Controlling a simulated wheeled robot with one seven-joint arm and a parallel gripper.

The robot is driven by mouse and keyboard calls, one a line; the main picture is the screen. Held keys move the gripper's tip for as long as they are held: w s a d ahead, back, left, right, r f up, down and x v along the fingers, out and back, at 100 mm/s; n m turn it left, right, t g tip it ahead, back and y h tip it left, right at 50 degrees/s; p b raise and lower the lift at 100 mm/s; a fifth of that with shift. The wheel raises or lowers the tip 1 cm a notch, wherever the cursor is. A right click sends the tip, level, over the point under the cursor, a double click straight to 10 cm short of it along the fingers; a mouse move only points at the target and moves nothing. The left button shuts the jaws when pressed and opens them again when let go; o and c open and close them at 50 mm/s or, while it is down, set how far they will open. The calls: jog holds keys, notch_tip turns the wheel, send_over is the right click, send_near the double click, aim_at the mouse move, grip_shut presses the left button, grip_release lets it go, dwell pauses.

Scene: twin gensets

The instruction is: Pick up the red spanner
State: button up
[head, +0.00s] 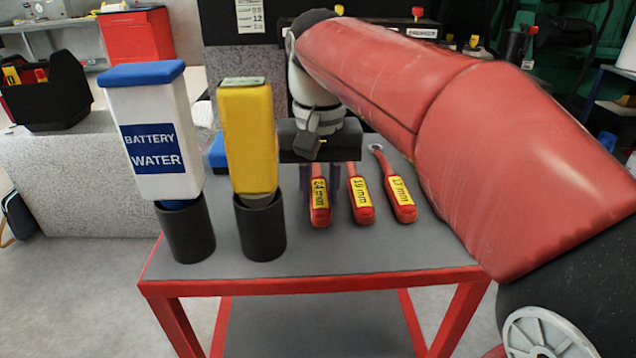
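Three red-handled spanners with yellow size labels lie side by side on the grey table top. The left spanner (320,203) seems to read 24 mm, the middle spanner (361,203) 19 mm, and the right spanner (401,202) has a label I cannot read surely. My gripper (320,184) points down over the left spanner. Its two fingers are apart, one on each side of that spanner's handle, with gaps visible. The far ends of the left and middle spanners are hidden behind my gripper. I cannot tell how high the fingertips are above the table.
A white battery water bottle (153,135) with a blue cap and a yellow bottle (248,138) stand in black cups left of my gripper. The red-framed table (320,262) has bare room in front of the spanners. A black tool caddy (48,92) sits far left.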

grip_shut()
notch_tip(320, 180, up, 9)
jog(key=shift+p, duration=1.05)
jog(key=shift+r, duration=0.55)
grip_release()
grip_shut()
